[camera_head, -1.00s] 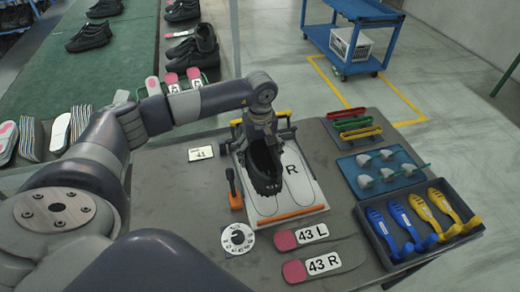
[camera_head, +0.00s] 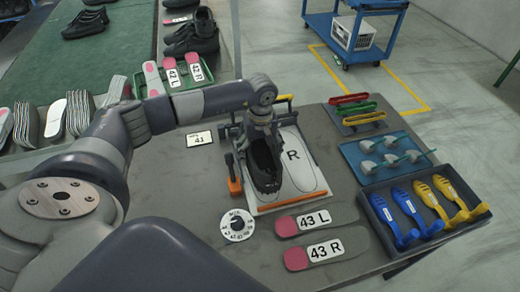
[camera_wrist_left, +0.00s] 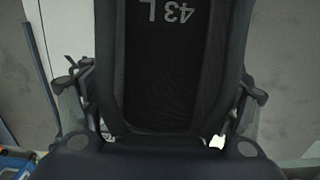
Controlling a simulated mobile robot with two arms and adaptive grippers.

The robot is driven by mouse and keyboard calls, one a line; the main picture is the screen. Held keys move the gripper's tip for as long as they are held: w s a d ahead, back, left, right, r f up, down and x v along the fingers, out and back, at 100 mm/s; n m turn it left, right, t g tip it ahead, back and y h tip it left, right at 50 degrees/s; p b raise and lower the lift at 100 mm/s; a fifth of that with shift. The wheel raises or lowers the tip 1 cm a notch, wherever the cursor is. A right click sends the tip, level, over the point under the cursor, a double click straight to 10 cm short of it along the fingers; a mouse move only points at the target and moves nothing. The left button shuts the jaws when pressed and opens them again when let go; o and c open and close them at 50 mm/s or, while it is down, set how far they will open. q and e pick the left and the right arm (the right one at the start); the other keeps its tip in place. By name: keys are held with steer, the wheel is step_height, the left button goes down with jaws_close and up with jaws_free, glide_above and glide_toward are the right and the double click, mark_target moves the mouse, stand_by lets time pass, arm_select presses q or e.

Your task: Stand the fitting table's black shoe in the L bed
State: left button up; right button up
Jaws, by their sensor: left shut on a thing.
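The black shoe (camera_head: 265,163) is held by my left gripper (camera_head: 261,125), which is shut on it near its heel end. It is over the left half of the white fitting board (camera_head: 312,192), left of the outline marked R. The shoe covers most of the L bed, and I cannot tell whether its sole touches the board. In the left wrist view the shoe (camera_wrist_left: 165,60) fills the middle, with "43 L" on its insole and the gripper's fingers on both sides. My right gripper is not in view.
An orange-handled slider (camera_head: 234,180) stands at the board's left edge. A size dial (camera_head: 237,225) and two insoles marked 43 L (camera_head: 318,217) and 43 R (camera_head: 325,250) lie nearer. A dark tray (camera_head: 385,243) of blue and yellow shoehorns lies right. A "41" card (camera_head: 199,138) lies left.

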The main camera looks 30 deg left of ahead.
arm_select(q)
steer(key=shift+f+b, duration=0.5)
steer(key=shift+f, duration=0.4)
steer(key=shift+f+b, duration=1.4)
steer(key=shift+f, duration=0.05)
steer(key=o, duration=1.2)
steer(key=shift+o, duration=1)
